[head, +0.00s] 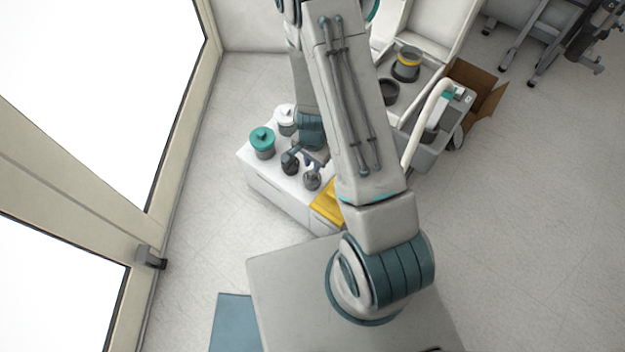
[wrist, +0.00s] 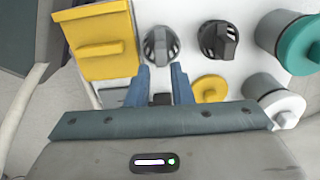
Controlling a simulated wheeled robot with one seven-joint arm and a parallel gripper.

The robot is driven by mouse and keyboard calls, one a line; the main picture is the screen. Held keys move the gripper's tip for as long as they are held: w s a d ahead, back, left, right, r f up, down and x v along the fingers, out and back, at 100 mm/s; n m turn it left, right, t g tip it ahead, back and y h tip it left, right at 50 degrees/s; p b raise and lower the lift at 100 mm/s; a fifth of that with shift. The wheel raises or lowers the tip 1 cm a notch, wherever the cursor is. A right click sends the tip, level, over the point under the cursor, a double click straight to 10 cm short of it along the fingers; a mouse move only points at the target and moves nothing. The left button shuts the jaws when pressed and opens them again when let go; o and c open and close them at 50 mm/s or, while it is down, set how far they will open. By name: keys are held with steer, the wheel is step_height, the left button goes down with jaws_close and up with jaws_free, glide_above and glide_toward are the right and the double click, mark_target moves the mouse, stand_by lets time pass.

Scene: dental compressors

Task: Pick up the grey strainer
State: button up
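Two grey, round, knob-like pieces stand on a white cabinet top; I take them for strainers but cannot tell which is meant. The lighter grey one (wrist: 161,46) is straight ahead of my gripper (wrist: 160,74) in the wrist view; it also shows in the head view (head: 312,179). The darker one with slots (wrist: 218,41) is to its right, and is at the left in the head view (head: 290,164). My gripper is open, its two blue fingers apart with nothing seen held between them. The fingertips are near the lighter piece's lower edge; contact is unclear.
On the white cabinet (head: 277,194) are a yellow box (wrist: 101,40), a yellow disc (wrist: 210,88), a teal-lidded jar (wrist: 300,45) and a white-lidded jar (wrist: 284,108). A grey bin (head: 424,156) and cardboard box (head: 478,85) stand to the right. Floor (head: 540,220) further right is clear.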

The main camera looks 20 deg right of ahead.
mark_target(312, 171)
steer(key=shift+a+f, duration=0.1)
steer(key=shift+f, duration=0.85)
steer(key=shift+f+b, duration=0.4)
steer(key=shift+f, duration=0.1)
step_height(312, 171, down, 5)
steer(key=b, duration=0.2)
steer(key=shift+r+b, duration=0.1)
steer(key=shift+b, duration=0.25)
steer(key=shift+w+r, duration=0.1)
jaws_close()
